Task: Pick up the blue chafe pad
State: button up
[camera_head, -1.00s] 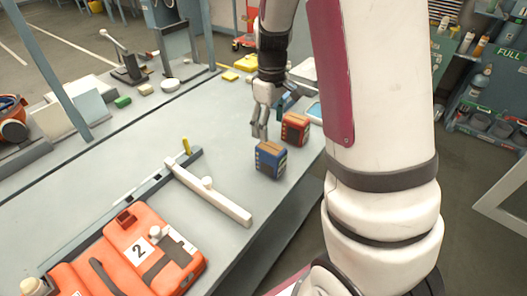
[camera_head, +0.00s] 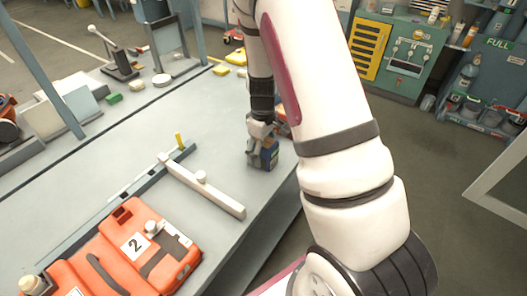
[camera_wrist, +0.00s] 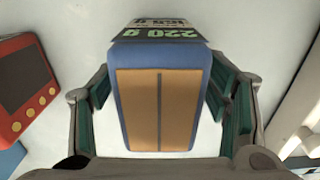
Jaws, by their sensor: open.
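The blue block-shaped pad (camera_head: 265,159) stands on the bench top near its right edge, partly hidden by my gripper in the head view. In the wrist view the blue pad (camera_wrist: 160,60) has a tan panel with a dark line down its middle and a label reading 220 g. My gripper (camera_head: 260,142) is down over it. In the wrist view my gripper (camera_wrist: 160,100) is open, with one finger on each side of the pad. A gap shows on the left side; contact on the right side is hard to tell.
A red block (camera_wrist: 25,85) stands close to the left in the wrist view. A flat blue thing (camera_wrist: 10,158) lies below it. In the head view a white bar (camera_head: 205,187) and an orange case marked 2 (camera_head: 115,245) lie nearer. The bench's left middle is clear.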

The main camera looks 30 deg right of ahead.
jog(key=shift+f, duration=0.4)
jog(key=c, duration=1.6)
